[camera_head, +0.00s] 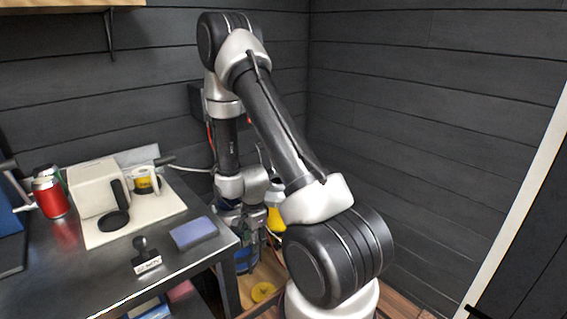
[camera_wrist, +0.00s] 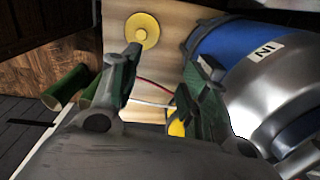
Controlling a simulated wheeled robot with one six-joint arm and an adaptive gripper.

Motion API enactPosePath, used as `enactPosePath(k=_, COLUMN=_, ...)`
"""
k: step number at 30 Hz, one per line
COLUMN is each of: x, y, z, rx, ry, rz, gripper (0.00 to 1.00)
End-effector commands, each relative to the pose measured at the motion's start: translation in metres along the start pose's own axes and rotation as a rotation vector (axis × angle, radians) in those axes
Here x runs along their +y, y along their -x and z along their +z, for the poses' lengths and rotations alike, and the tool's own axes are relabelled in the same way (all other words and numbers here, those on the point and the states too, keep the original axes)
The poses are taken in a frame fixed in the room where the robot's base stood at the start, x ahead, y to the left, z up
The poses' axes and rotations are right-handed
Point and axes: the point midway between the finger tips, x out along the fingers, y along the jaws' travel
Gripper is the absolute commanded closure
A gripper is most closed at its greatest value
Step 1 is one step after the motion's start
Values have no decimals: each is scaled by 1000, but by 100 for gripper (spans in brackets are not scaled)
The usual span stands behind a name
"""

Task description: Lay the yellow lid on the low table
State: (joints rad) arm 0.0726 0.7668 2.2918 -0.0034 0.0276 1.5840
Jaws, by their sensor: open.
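The yellow lid (camera_wrist: 142,29) is a round disc with a small raised centre. It lies flat on the light wooden low table (camera_wrist: 118,14) in the wrist view, beyond my fingertips. In the head view the lid (camera_head: 264,291) shows low down, beside the dark desk. My gripper (camera_wrist: 168,68) is open, with nothing held between its fingers, and the lid is apart from it. In the head view my gripper (camera_head: 240,222) hangs past the desk's right end, partly hidden by my arm.
A silver vessel with a blue band (camera_wrist: 230,45), labelled "IN", stands close to my right finger. A yellow object (camera_wrist: 176,128) shows between the fingers. Green cylinders (camera_wrist: 68,86) lie left. The desk (camera_head: 60,285) holds a red can (camera_head: 50,197), a stamp (camera_head: 146,262) and a blue block (camera_head: 194,232).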

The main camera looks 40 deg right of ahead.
Motion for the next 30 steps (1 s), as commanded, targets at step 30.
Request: enactPosePath(k=30, x=177, y=410, z=13, rx=233, ry=1614, rz=-268, gripper=55)
